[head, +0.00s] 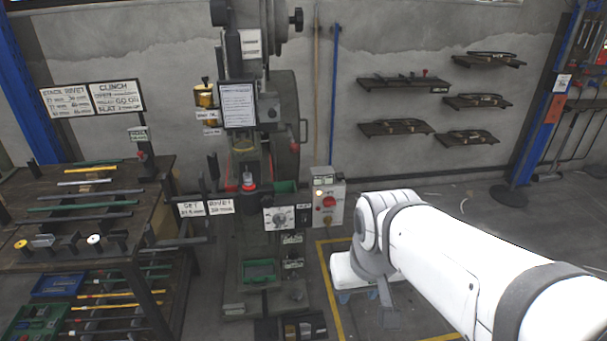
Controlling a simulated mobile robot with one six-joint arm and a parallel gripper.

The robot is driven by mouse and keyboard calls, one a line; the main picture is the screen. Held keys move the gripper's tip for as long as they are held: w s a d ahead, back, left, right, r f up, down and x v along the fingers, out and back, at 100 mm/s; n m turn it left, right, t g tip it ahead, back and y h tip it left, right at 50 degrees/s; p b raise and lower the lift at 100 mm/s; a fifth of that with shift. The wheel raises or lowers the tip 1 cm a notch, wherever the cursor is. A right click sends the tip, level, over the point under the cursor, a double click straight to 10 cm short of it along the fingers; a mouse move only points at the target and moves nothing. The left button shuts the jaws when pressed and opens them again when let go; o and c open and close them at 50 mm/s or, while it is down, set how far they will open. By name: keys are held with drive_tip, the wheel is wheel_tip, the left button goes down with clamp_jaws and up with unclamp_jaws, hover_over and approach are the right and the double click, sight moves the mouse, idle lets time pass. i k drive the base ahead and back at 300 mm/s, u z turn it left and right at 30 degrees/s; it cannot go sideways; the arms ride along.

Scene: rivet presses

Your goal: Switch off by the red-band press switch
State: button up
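The rivet press (276,110) stands at the centre of the head view, with a red band (248,187) low on its tool column. A pale switch box (325,217) is fixed at the press's right side. It has a red button or knob (328,202) on its front and a small brownish part below that. My white arm comes in from the lower right and bends just right of the box, apart from it in the picture. A narrow grey part (387,303) hangs under the arm and may belong to my gripper. No fingertips can be made out.
A dark workbench (150,185) with rods and tools stands at the left. Shelves (404,83) hang on the wall at the right. Yellow floor lines (330,291) run below the box. Open floor lies at the right.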

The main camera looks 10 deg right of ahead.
sight(329, 202)
drive_tip(key=z, duration=1.6)
drive_tip(key=k, duration=1.25)
drive_tip(key=u, duration=1)
drive_tip(key=i, duration=1)
